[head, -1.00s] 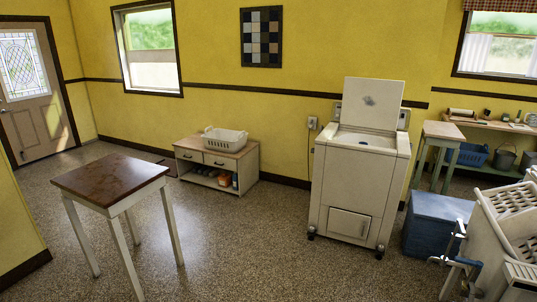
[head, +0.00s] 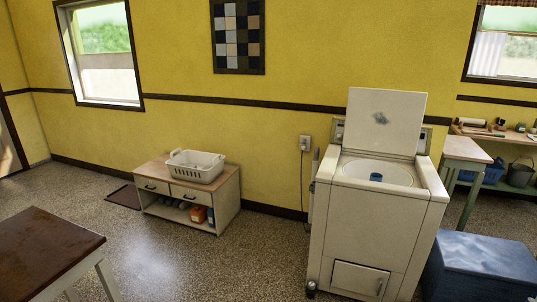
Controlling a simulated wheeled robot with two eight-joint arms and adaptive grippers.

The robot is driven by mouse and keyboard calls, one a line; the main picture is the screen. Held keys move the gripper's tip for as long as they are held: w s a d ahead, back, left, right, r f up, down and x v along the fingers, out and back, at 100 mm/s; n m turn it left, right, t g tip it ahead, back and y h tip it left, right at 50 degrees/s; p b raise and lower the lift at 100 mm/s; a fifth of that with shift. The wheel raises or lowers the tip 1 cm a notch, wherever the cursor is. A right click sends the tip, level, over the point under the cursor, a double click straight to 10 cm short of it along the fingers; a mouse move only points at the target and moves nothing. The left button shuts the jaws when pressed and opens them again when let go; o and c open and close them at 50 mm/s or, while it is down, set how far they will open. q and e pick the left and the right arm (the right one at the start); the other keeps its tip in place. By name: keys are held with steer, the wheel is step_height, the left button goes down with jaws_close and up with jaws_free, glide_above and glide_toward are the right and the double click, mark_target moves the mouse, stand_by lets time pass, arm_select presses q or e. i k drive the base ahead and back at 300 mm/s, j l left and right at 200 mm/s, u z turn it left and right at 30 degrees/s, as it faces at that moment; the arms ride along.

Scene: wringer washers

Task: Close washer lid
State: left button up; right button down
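A white washer (head: 372,222) stands against the yellow wall, right of centre in the head view. Its flat white lid (head: 385,118) is raised and stands upright at the back, with a dark smudge in its middle. A small hatch low on the washer's front looks shut. Neither of my grippers is in view.
A brown-topped table (head: 42,256) is at the lower left. A low cabinet (head: 187,190) holds a white laundry basket (head: 190,165). A blue chest (head: 482,264) stands close at the washer's right. Open speckled floor lies left of the washer.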

mark_target(388, 122)
steer(key=i+u, duration=0.15)
steer(key=i, duration=1.25)
steer(key=i+u, duration=0.2)
steer(key=i, duration=1.2)
